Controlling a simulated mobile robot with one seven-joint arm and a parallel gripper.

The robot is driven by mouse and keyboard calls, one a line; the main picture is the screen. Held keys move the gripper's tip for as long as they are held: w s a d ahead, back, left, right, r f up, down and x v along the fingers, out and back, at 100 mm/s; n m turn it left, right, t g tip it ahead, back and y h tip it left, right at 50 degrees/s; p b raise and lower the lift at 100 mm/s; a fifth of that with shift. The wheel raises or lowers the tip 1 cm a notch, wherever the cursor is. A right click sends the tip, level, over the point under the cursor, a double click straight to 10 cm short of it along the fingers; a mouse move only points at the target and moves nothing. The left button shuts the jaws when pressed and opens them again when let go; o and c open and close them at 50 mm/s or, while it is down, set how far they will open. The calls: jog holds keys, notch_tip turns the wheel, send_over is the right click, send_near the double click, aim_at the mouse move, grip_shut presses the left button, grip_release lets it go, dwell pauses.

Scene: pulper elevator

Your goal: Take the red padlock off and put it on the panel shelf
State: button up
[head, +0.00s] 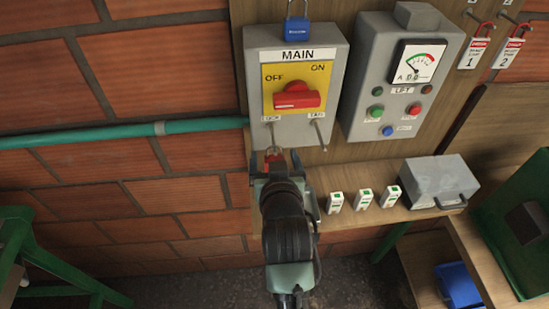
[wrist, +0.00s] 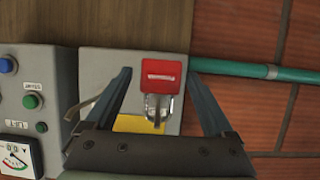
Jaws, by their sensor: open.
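The red padlock (head: 274,158) hangs below the LOCK peg (head: 271,128) of the MAIN switch box (head: 252,85), partly hidden by my gripper in the head view. In the wrist view the red padlock (wrist: 160,73) shows its red body and metal shackle, upside down. My gripper (head: 276,168) is open. In the wrist view its fingers (wrist: 158,82) stand on either side of the padlock, with gaps visible on both sides. The panel shelf (head: 375,177) is to the right, below the boxes. The red rotary handle (head: 297,97) lies horizontal, on its yellow plate.
Several small white-green items (head: 363,198) and a grey metal box (head: 440,181) stand on the shelf. A blue padlock (head: 297,32) hangs above the switch box. The LIFT box (head: 375,60) is to its right. A TAG peg (head: 319,134) and a green pipe (head: 120,133) are nearby.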

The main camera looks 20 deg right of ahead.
jog(key=c, duration=1.4)
jog(key=shift+r, duration=0.1)
jog(key=shift+r+b, duration=0.6)
jog(key=shift+r, duration=0.1)
jog(key=s+a, duration=0.2)
jog(key=s, duration=0.6)
jog(key=s+a+p, duration=0.1)
jog(key=s+a, duration=0.2)
jog(key=s, duration=0.6)
jog(key=shift+a, duration=0.25)
jog(key=shift+s, duration=0.1)
